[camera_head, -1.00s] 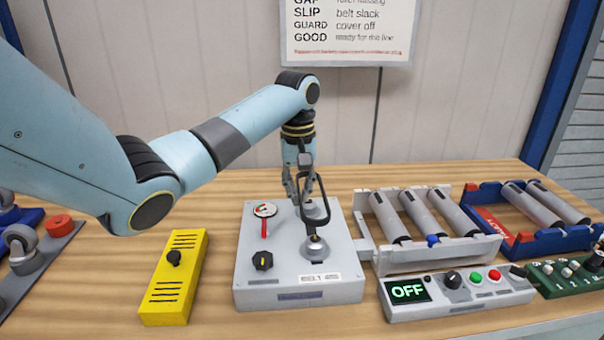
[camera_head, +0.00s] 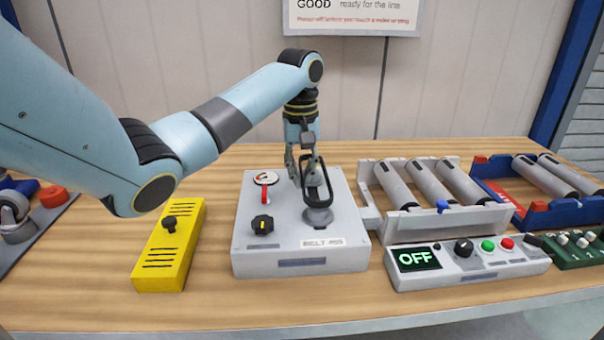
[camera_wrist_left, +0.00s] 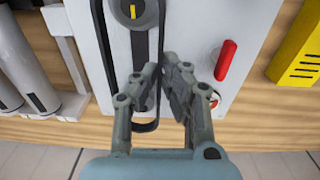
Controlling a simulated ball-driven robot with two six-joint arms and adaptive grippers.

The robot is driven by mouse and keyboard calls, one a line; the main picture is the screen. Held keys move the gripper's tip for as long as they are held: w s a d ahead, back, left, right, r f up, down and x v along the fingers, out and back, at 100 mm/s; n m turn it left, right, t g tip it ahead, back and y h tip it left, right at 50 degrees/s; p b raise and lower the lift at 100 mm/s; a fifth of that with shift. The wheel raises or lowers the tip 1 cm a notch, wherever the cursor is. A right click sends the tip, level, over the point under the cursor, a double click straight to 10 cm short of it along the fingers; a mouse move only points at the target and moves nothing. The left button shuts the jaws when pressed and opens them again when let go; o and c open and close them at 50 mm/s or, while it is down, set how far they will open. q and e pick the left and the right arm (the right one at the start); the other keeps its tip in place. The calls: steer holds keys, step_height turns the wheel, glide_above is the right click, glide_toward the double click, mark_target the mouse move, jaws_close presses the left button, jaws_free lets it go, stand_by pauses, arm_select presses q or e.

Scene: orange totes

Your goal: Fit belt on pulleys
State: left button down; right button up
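A black belt loop (camera_head: 327,182) is at my left gripper (camera_head: 299,178), above the grey pulley box (camera_head: 288,249). The left wrist view shows one belt strand (camera_wrist_left: 160,40) between the nearly closed fingers of the left gripper (camera_wrist_left: 161,85). The other strand runs free, and the loop's near end hangs past the box edge. The front grey pulley (camera_head: 318,217) stands on the box, with the belt's lower end over or against it; I cannot tell whether it sits in the groove. The rear pulley is mostly hidden behind the belt and fingers. My right gripper is out of view.
The box carries a red lever (camera_head: 265,190) and a black knob (camera_head: 262,224). A yellow box (camera_head: 170,246) stands left. The wooden table is clear in front.

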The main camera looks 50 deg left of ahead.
arm_select(q)
steer(key=shift+f, duration=0.15)
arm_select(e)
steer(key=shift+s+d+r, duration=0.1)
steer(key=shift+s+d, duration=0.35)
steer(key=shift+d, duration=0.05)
arm_select(q)
steer(key=shift+f, duration=1.45)
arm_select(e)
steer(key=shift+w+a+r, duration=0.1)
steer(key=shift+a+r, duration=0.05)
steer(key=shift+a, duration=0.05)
arm_select(q)
steer(key=shift+f+p, duration=0.2)
steer(key=shift+p, duration=0.1)
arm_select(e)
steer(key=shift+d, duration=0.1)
arm_select(q)
steer(key=c, duration=1.4)
jaws_free()
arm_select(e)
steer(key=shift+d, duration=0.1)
arm_select(q)
steer(key=shift+r, duration=0.1)
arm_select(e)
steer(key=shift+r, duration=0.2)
